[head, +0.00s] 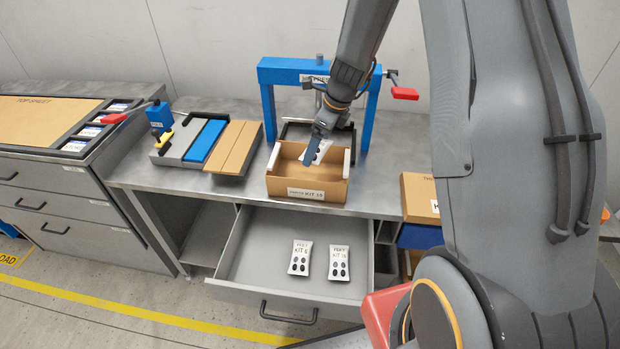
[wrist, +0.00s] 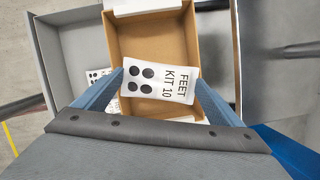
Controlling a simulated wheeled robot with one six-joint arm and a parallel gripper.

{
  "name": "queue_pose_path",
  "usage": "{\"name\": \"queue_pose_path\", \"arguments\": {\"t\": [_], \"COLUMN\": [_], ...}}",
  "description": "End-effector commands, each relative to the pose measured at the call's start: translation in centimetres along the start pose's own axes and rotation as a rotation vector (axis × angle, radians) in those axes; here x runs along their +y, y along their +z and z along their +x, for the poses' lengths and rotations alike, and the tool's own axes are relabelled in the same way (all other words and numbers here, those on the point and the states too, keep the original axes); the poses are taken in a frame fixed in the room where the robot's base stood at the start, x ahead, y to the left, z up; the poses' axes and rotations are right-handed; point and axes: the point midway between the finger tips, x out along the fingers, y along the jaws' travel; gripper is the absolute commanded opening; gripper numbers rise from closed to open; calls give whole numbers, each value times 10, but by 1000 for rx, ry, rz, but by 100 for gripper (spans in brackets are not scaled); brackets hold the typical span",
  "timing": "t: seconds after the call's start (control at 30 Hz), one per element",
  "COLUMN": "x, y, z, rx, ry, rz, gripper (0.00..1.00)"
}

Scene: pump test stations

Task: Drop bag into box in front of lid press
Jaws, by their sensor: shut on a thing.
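A white bag (wrist: 158,83) printed "FEET KIT 10" with several black dots is held between the blue fingertips of my gripper (wrist: 160,88). In the head view the bag (head: 316,153) shows just above the open brown box (head: 306,190), with my gripper (head: 318,142) over the box's rim. The box stands on the bench in front of the blue lid press (head: 318,68). In the wrist view the box (wrist: 138,40) lies under the bag and its visible inside looks bare. The part of the box behind the bag and gripper is hidden.
An open drawer (head: 240,262) below the box holds two white bags, one left (head: 300,258) and one right (head: 339,263). A station with blue and tan strips (head: 206,140) stands to the left. The red press handle (head: 405,93) sticks out at right.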

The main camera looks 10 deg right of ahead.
Motion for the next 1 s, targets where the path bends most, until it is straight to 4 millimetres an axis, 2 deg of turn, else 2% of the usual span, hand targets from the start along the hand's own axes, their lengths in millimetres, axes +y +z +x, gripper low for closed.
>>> {"name": "queue_pose_path", "arguments": {"t": [0.03, 0.2, 0.57, 0.6, 0.63, 0.87, 1.0], "x": [-1, -1, 0, 0, 0, 0, -1], "y": [-2, -5, -6, -6, -6, -6, -6], "z": [9, 20, 21, 21, 21, 20, 12], "rx": [0, 0, 0, 0, 0, 0, -2], "ry": [-1, -1, -1, -1, -1, -1, -2], "rz": [0, 0, 0, 0, 0, 0, 0], "gripper": [65, 65, 65, 97, 100, 100, 100]}}
